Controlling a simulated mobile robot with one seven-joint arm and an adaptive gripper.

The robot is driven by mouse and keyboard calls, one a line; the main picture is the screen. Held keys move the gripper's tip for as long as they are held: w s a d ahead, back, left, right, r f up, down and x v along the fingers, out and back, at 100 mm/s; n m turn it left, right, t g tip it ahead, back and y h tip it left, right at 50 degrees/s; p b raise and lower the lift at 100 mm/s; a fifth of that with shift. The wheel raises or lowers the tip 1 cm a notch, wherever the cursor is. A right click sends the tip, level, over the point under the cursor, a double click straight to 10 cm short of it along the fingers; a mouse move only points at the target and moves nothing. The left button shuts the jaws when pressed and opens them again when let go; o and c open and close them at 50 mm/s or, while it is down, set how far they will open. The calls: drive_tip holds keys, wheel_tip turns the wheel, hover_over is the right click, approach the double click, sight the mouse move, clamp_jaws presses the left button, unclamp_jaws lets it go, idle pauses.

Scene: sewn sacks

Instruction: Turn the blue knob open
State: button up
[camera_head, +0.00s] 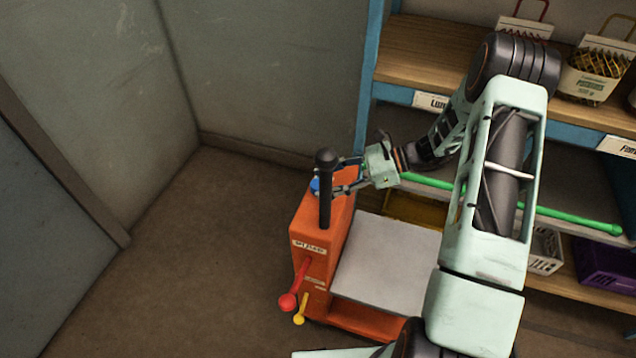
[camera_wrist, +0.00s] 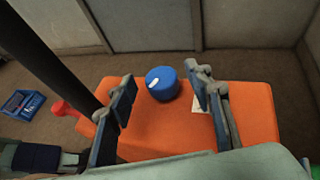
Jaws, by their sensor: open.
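The blue knob (camera_wrist: 162,84) sits on top of the orange machine (camera_wrist: 172,128). It is round, with a white mark on its top. In the head view the knob (camera_head: 315,185) is partly hidden behind the black post and my gripper. My gripper (camera_head: 338,178) is over the machine's top, coming from the right. In the wrist view its two fingers (camera_wrist: 162,92) are apart, one to each side of the knob, with gaps on both sides. Nothing is held between them.
A black upright post (camera_head: 325,200) stands close to the fingers. A red-knobbed lever (camera_head: 288,301) and a yellow-knobbed lever (camera_head: 299,318) stick out from the machine's front. A grey platform (camera_head: 388,262) lies beside it. Shelves (camera_head: 425,55) stand behind; the floor at left is clear.

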drive_tip(key=shift+x, duration=1.2)
